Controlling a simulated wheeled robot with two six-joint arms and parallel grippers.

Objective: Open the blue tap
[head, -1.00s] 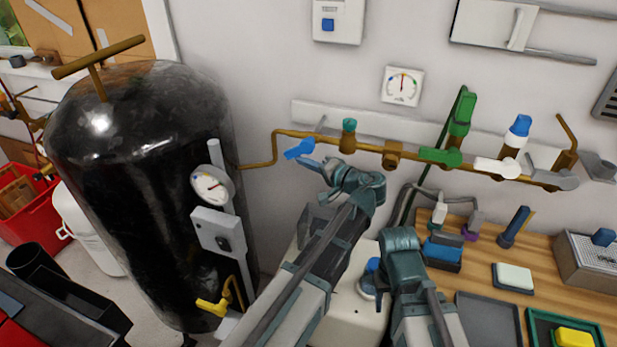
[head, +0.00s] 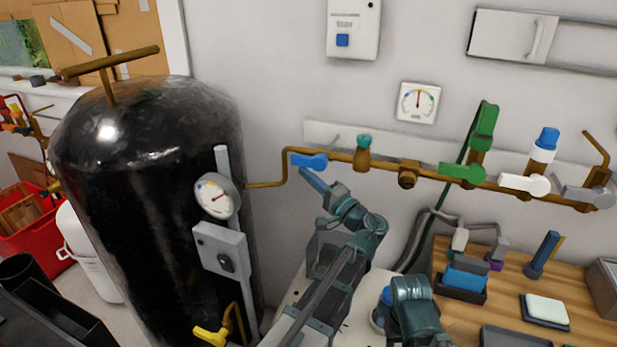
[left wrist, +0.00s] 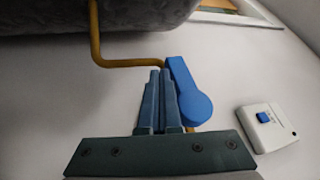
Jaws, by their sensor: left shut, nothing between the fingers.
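The blue tap (head: 309,160) sits at the left end of the brass pipe (head: 335,155) on the wall. Its lever now lies nearly level, roughly along the pipe. My left gripper (head: 304,171) is shut and empty, with its fingertips just below the lever's left part. In the left wrist view the tap's lever (left wrist: 187,88) stands right beside the shut fingers of the left gripper (left wrist: 161,74), on their right. They look very close; I cannot tell for sure whether they touch. My right gripper is not in view.
Green (head: 463,172) and white (head: 525,184) taps sit further right on the pipe. A large black tank (head: 145,190) with a gauge (head: 216,196) stands left. A wooden bench (head: 510,290) with small items is at lower right. The wall below the pipe is mostly bare.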

